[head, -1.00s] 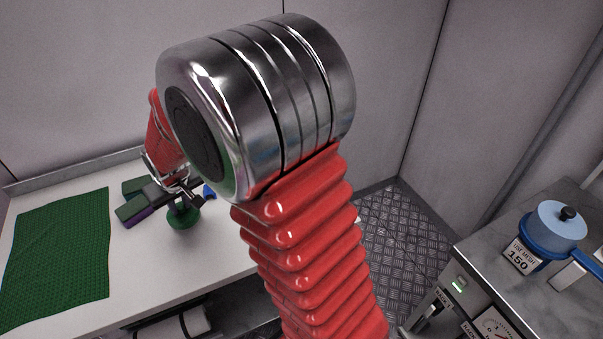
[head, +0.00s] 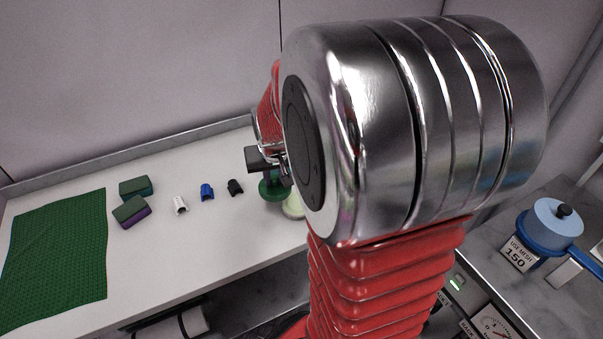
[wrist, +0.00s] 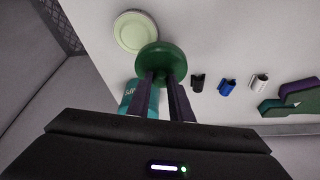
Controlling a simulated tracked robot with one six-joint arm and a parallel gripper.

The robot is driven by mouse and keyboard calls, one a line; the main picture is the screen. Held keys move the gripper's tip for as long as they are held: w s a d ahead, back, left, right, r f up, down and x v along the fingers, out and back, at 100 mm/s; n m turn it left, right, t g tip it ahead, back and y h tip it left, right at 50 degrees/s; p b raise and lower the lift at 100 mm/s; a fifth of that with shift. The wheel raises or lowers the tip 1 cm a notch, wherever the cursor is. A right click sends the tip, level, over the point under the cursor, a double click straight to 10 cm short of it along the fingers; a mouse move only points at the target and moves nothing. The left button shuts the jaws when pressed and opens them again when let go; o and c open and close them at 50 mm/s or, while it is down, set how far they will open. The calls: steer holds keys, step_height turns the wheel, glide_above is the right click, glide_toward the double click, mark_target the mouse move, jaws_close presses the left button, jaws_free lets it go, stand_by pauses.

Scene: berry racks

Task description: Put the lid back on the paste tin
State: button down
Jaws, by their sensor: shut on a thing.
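My gripper (wrist: 163,82) is shut on the stem of a dark green round piece, which looks like the lid (wrist: 163,56) with a tall knob. In the head view the lid (head: 268,190) hangs below my gripper (head: 275,170), disc level, close over the white table. A pale cream-green round piece with a raised rim (wrist: 128,33), probably the open paste tin, stands beside the lid, up and left in the wrist view. In the head view this round piece (head: 293,207) is right of the lid, partly hidden by my arm. Any gap under the lid cannot be told.
A teal piece with white lettering (wrist: 140,100) shows partly behind my fingers. Black (head: 235,187), blue (head: 207,191) and white (head: 180,205) clips lie to the left. Sponges (head: 132,210) and a green mat (head: 60,255) lie farther left. A blue pot (head: 553,232) stands at right.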

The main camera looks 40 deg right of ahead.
steer(key=s+d+m, duration=0.1)
steer(key=s+d, duration=0.3)
steer(key=shift+s+r+h, duration=0.3)
steer(key=shift+s+r, duration=0.05)
steer(key=shift+r, duration=0.05)
steer(key=shift+f, duration=0.2)
steer(key=shift+f, duration=3)
steer(key=shift+w, duration=0.15)
steer(key=shift+f, duration=0.15)
stand_by(0.4)
